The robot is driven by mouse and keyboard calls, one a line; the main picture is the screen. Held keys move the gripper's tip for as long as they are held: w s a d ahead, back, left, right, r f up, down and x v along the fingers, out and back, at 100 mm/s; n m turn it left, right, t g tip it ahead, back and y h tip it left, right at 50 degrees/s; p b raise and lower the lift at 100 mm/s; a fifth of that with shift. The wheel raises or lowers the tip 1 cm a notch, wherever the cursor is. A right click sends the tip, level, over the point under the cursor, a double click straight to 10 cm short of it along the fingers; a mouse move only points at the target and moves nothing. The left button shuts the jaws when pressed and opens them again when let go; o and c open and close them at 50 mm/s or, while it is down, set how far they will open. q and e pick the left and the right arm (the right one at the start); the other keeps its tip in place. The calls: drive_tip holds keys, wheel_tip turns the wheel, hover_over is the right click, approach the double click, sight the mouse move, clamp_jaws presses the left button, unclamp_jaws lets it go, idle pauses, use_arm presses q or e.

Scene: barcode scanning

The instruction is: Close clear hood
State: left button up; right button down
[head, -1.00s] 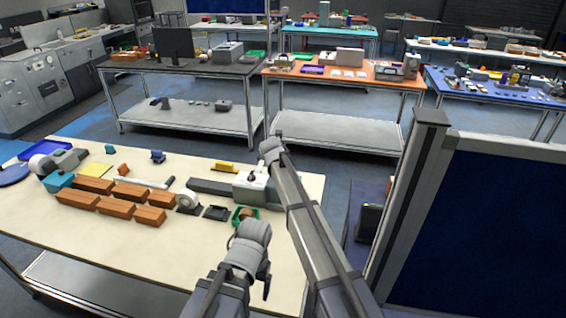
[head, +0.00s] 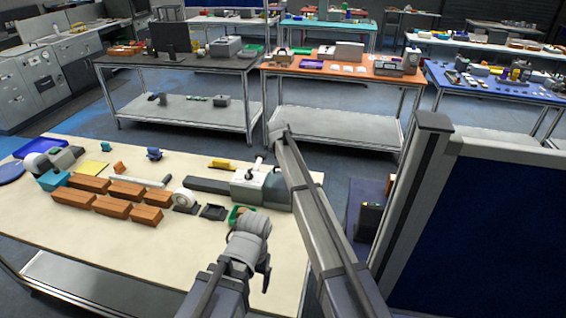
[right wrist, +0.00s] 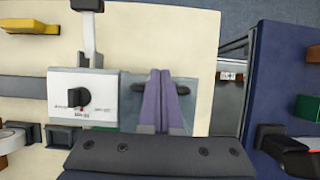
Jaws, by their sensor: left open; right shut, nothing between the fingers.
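The white machine with a dark knob (right wrist: 82,95) sits near the table's right edge; it also shows in the head view (head: 247,187). A clear, bluish hood panel (right wrist: 203,103) lies beside it on the right in the right wrist view. My right gripper (right wrist: 160,76) is shut and empty, its purple fingers over the panel. Dark parts show on both sides of the fingers; I cannot tell whether they touch. In the head view my right arm hides the gripper and part of the hood. My left gripper (head: 262,272) is open over the table's front right.
Orange-brown blocks (head: 127,190), a white tape roll (head: 183,197) and a green tray (head: 236,215) lie left and front of the machine. A yellow item (head: 222,164) lies behind it. A blue partition (head: 490,230) stands at the right. The table's front is mostly clear.

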idle(0.6)
drive_tip(key=d+p+v, duration=0.1)
drive_tip(key=p+v, duration=0.6)
drive_tip(key=shift+a+r, duration=0.3)
drive_tip(key=shift+a, duration=0.2)
drive_tip(key=shift+s, duration=0.15)
